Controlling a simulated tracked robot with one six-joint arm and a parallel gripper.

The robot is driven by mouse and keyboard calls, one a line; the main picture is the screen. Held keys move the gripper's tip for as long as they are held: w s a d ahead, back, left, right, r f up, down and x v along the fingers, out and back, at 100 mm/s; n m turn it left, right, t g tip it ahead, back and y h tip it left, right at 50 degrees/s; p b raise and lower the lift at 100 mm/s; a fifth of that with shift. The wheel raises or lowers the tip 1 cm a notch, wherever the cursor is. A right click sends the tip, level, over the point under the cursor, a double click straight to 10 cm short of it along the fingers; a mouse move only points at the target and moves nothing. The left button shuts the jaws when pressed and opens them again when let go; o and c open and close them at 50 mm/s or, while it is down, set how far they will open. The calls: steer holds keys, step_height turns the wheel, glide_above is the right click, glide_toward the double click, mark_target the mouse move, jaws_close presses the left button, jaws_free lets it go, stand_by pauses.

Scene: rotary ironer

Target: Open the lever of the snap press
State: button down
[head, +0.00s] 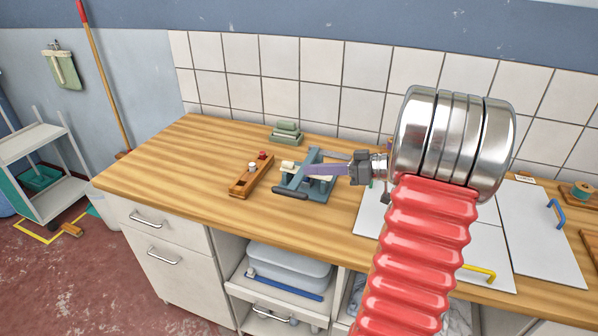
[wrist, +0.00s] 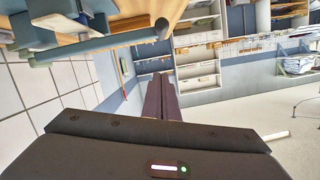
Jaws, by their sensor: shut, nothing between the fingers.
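The snap press (head: 322,189) is a blue-grey device on the wooden worktop, left of my arm in the head view. Its lever ends in a dark grip (head: 290,192) that lies low at the press's front left. In the wrist view, the press (wrist: 40,32) fills the upper left corner, and a long bar with a dark end (wrist: 162,28) reaches right from it. My gripper (head: 306,169) is shut and empty, its purplish fingers pointing left over the press in the head view. In the wrist view the fingers (wrist: 158,77) are together, apart from the bar. Contact cannot be told in the head view.
A wooden block with small knobs (head: 250,176) lies left of the press, and a green stack (head: 287,132) stands behind. White boards with a yellow handle (head: 478,271) and a blue handle (head: 556,212) lie right. The worktop's left end is clear. A tiled wall (head: 320,66) bounds the back.

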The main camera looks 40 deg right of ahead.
mark_target(285, 192)
steer(key=shift+v, duration=1.1)
steer(key=c, duration=2.5)
jaws_free()
steer(key=shift+c, duration=0.2)
steer(key=shift+o, duration=1.4)
steer(key=shift+f+m, duration=0.3)
steer(key=shift+f, duration=0.05)
steer(key=o, duration=0.6)
steer(key=f+m+t, duration=0.1)
steer(key=f+m, duration=0.1)
steer(key=s+f+m+t, duration=0.1)
steer(key=f+m, duration=0.2)
steer(key=s+a+f+m, duration=0.1)
steer(key=f+m, duration=0.1)
steer(key=f, duration=0.1)
steer(key=shift+s+f+m+t, duration=0.1)
steer(key=shift+f+m+t, duration=0.1)
steer(key=shift+m+t, duration=0.2)
steer(key=x, duration=1.3)
steer(key=shift+w+a+r, duration=0.15)
steer(key=shift+w+a, duration=0.15)
